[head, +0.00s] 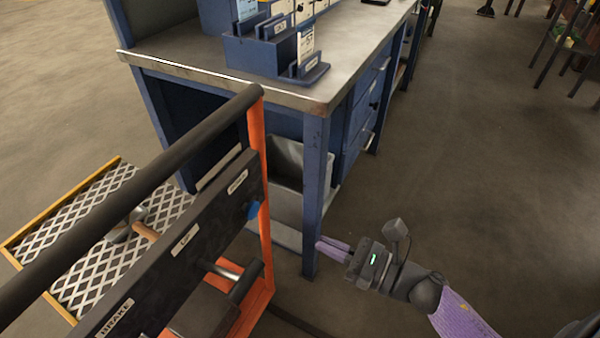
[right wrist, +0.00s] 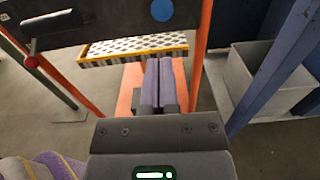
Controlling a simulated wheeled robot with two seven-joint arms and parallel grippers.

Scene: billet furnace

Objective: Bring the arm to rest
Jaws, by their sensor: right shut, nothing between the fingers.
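My right gripper (head: 333,247) shows at the lower right of centre in the head view, low beside the blue bench leg. Its purple fingers point left and are closed together with nothing between them. In the right wrist view the closed fingers (right wrist: 160,84) point forward over an orange base plate (right wrist: 130,85). My right arm (head: 455,312) comes in from the lower right. I cannot tell whether the fingertips touch the bench leg. My left gripper is in neither view.
An orange frame (head: 258,160) with a black bar and a labelled dark panel (head: 190,240) stands at left. A blue workbench (head: 318,150) stands behind, with a grey bin (head: 288,165) beneath. A yellow-edged mesh platform (head: 75,250) lies at far left. Floor at right (head: 480,170) is clear.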

